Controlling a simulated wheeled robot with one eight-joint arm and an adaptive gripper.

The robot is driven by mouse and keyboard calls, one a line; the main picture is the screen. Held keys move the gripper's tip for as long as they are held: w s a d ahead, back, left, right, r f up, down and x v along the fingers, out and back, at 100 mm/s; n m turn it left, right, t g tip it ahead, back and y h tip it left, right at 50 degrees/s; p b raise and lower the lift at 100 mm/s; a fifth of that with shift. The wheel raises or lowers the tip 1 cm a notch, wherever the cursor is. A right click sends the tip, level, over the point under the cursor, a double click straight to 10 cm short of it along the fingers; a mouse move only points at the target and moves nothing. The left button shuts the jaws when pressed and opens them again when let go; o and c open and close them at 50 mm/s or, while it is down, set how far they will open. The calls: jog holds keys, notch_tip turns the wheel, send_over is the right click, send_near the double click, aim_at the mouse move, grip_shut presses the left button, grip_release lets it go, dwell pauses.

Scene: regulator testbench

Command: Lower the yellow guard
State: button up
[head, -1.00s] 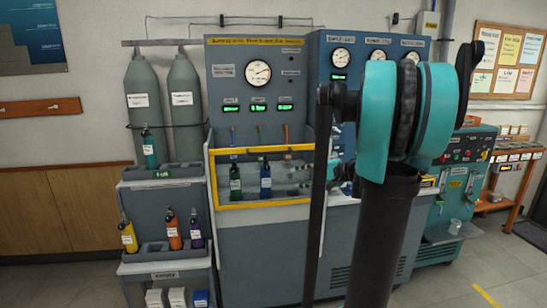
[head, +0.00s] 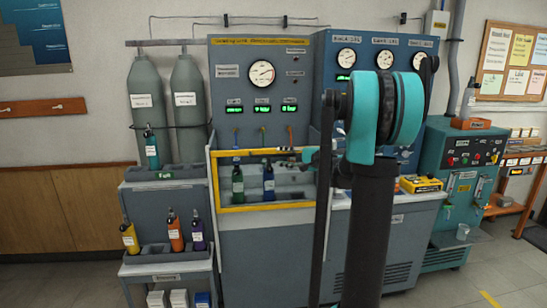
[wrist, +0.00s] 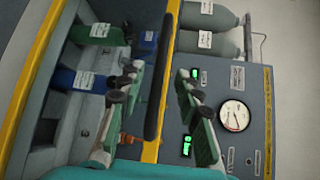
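The yellow guard (head: 267,206) is a rectangular frame across the front of the blue-grey bench. Its top bar runs just below the gauge panel. A green bottle (head: 238,187) and a blue bottle (head: 269,184) stand behind it. My gripper (head: 301,155) is at the right part of the top bar, partly hidden by my arm. In the wrist view my gripper (wrist: 173,64) is open, with its two fingers on either side of the yellow bar (wrist: 168,103) and a dark rod (wrist: 160,75) along it. I cannot tell whether they touch.
A rack (head: 166,184) with several bottles stands left of the bench, beside two grey cylinders (head: 188,100). A second gauge panel (head: 361,80) is partly behind my arm. A yellow case (head: 421,184) and a teal machine (head: 462,190) are to the right.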

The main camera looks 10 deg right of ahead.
aim_at(276, 156)
jog(key=shift+x, duration=2.3)
grip_shut()
